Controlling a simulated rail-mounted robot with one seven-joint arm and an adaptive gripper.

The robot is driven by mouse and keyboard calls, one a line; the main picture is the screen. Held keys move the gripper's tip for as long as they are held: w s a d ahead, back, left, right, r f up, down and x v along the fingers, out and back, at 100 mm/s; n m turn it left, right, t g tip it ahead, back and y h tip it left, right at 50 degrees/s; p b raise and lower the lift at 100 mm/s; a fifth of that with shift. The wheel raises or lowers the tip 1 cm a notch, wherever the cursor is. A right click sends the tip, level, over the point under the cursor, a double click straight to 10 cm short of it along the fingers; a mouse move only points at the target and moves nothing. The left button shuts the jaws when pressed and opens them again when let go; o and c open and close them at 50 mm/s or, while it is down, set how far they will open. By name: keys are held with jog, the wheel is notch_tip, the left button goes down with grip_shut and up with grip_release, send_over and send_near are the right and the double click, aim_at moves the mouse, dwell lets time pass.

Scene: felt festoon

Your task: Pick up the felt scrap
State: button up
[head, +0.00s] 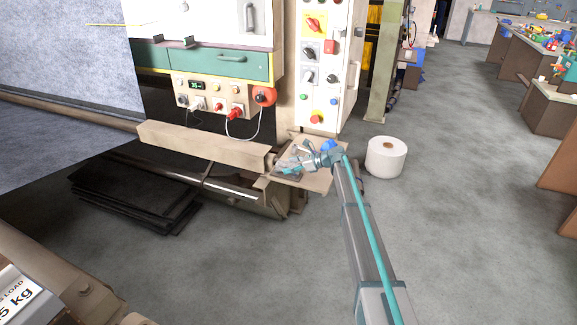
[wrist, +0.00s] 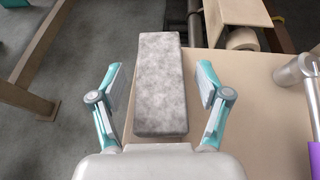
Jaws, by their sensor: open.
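The felt scrap (wrist: 160,62) is a mottled grey rectangular block in the wrist view. It lies lengthwise away from me on a tan board (wrist: 262,115), with its left side along the board's left edge. My gripper (wrist: 160,88) is open, with one teal-and-grey finger on each side of the scrap and a visible gap on both sides. I cannot tell how high the fingers are above the board. In the head view my gripper (head: 295,158) is over the small tan shelf (head: 318,180), and the scrap is hard to make out there.
A metal cylinder with a purple part (wrist: 303,80) is at the right of the board. A roller (wrist: 241,39) and beige machine parts lie beyond it. In the head view, a control panel (head: 318,75) rises behind the shelf, and a white roll (head: 385,158) stands on the floor at right.

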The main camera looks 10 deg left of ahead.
jog(key=shift+a+f, duration=0.1)
jog(key=shift+a, duration=0.15)
jog(key=c, duration=1.1)
jog(key=shift+c, duration=0.2)
